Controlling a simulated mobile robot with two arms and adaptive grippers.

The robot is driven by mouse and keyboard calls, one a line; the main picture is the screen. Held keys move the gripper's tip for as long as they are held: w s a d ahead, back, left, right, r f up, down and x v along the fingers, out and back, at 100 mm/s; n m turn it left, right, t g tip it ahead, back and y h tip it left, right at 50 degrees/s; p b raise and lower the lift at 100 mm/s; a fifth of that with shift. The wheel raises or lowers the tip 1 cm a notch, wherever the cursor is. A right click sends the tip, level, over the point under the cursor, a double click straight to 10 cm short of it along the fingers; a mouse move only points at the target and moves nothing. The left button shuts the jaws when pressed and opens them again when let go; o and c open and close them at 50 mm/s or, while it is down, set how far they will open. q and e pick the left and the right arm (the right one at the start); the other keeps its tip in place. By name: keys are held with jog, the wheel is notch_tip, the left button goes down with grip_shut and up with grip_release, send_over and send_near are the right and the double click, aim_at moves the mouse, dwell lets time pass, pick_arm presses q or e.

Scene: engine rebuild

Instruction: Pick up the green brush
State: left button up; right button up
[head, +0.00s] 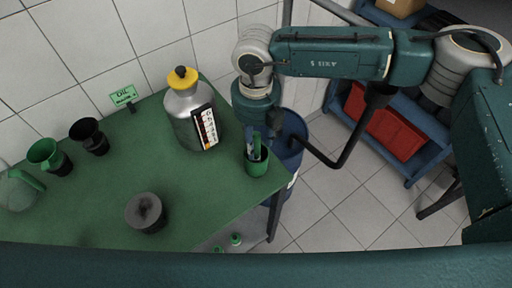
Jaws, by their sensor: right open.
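A green cup (257,165) stands at the right front corner of the green bench. A thin green handle (256,146) sticks up out of it, which looks like the green brush; its lower part is hidden in the cup. My right gripper (262,132) points down just above the cup, with its fingers close around or beside the handle. It is open; whether it touches the handle cannot be told. My left gripper is not in view.
A silver bottle (183,116) with a yellow cap stands left of the cup.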

aim_at(256, 152)
jog(key=shift+f, duration=1.35)
grip_shut()
jog(key=shift+r, duration=0.15)
